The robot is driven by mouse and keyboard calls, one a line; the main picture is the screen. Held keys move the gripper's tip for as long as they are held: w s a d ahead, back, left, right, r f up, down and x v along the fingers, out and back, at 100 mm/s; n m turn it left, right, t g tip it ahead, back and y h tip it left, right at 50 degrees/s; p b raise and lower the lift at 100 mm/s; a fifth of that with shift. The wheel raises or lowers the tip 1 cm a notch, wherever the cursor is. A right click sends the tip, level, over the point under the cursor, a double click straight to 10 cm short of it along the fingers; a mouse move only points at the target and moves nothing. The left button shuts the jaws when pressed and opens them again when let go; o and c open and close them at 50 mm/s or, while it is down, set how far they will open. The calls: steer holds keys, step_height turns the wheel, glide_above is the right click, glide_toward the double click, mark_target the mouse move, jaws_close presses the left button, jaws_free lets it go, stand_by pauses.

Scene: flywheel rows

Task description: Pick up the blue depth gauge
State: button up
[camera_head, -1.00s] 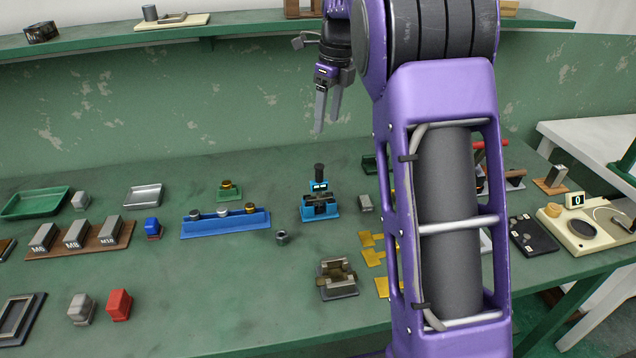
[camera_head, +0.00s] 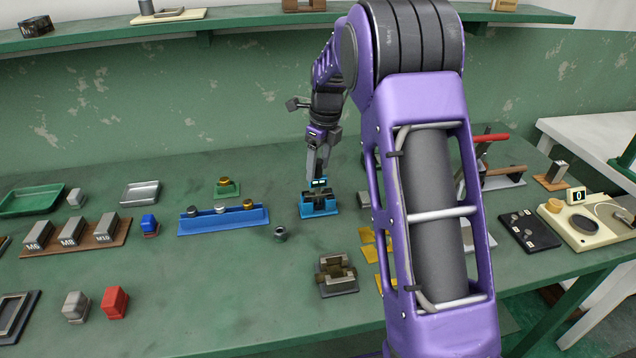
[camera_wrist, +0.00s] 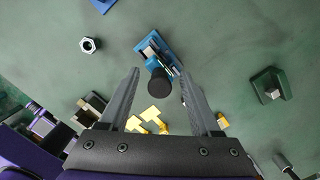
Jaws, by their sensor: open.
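The blue depth gauge (camera_head: 319,207) stands upright on the green table, with a blue base, dark middle parts and a black cylindrical top. In the head view my gripper (camera_head: 318,172) points down over it, and the fingers hide the black top. In the wrist view the gauge's blue body (camera_wrist: 147,50) and round black top (camera_wrist: 159,82) show between the two open fingers (camera_wrist: 160,74). A gap shows on both sides of the top there. I cannot tell exactly how far down the fingers reach along it.
A blue rack (camera_head: 222,220) with several knobs lies left of the gauge. A hex nut (camera_head: 280,233) lies in front, left of a brown-grey fixture (camera_head: 337,273). Yellow plates (camera_head: 368,252) and a small grey block (camera_head: 364,200) are to the right. A wall shelf (camera_head: 250,22) runs behind.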

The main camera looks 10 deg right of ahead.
steer(key=shift+f, duration=0.3)
jaws_close()
stand_by(0.3)
step_height(320, 180, up, 9)
steer(key=shift+r+p, duration=0.1)
steer(key=shift+p, duration=0.35)
steer(key=shift+s+r, duration=0.2)
steer(key=shift+r, duration=0.1)
steer(key=s+n+g+b, duration=0.2)
steer(key=s+n+b, duration=0.1)
steer(key=s+n, duration=1.5)
steer(key=shift+s+a+f+b, duration=0.15)
steer(key=shift+s+a+b, duration=0.25)
steer(key=shift+s, duration=1.5)
